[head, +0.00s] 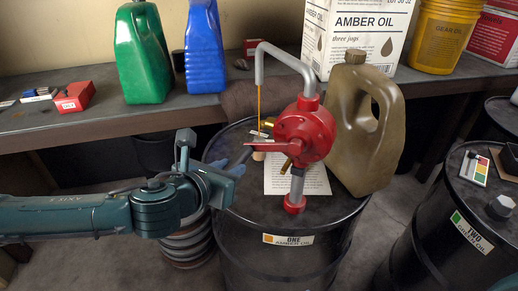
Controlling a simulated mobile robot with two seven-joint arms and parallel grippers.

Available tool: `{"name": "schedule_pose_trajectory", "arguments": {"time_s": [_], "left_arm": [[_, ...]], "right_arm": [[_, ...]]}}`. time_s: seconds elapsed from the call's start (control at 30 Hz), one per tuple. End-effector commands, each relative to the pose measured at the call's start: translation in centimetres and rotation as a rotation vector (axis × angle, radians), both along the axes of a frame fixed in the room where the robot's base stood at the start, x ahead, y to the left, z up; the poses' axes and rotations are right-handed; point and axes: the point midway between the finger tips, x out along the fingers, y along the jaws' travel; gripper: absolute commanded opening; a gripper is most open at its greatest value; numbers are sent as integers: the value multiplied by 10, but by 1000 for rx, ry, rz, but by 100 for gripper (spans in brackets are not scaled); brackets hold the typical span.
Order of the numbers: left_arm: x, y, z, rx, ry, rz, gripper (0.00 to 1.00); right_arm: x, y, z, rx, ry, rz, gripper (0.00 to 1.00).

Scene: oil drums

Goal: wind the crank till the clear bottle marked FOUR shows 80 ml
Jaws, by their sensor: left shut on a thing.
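A red rotary pump (304,130) stands on the black drum marked ONE AMBER OIL (288,258). Its grey spout (285,55) bends over to the left, and a thin amber stream (259,102) falls from its end. My left gripper (254,152) is at the crank's end, left of the pump body, shut on the crank handle (258,156), of which only a small tan part shows. I cannot make out the clear bottle marked FOUR; the area under the stream is largely covered by the crank and my gripper. My right gripper is not in view.
A brown jug (366,125) stands on the drum close right of the pump. A paper sheet (310,180) lies under the pump. The bench behind holds a green jug (142,55), a blue jug (204,50) and an amber oil box (357,35). Drum TWO (470,230) stands right.

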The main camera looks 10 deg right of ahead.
Motion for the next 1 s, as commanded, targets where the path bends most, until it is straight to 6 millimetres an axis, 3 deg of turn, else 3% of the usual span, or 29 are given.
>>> {"name": "schedule_pose_trajectory", "arguments": {"time_s": [0.27,0.5,0.53,0.83,1.0], "left_arm": [[1,0,5,-4,-8,-1,2],[3,2,41,-6,-11,-2,2],[3,2,42,-4,-9,-2,25],[3,3,37,-2,-2,-1,50],[3,3,37,-1,-2,0,50]], "right_arm": [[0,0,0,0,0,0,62],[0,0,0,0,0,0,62],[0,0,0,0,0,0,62],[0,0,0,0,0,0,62],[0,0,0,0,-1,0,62]]}}
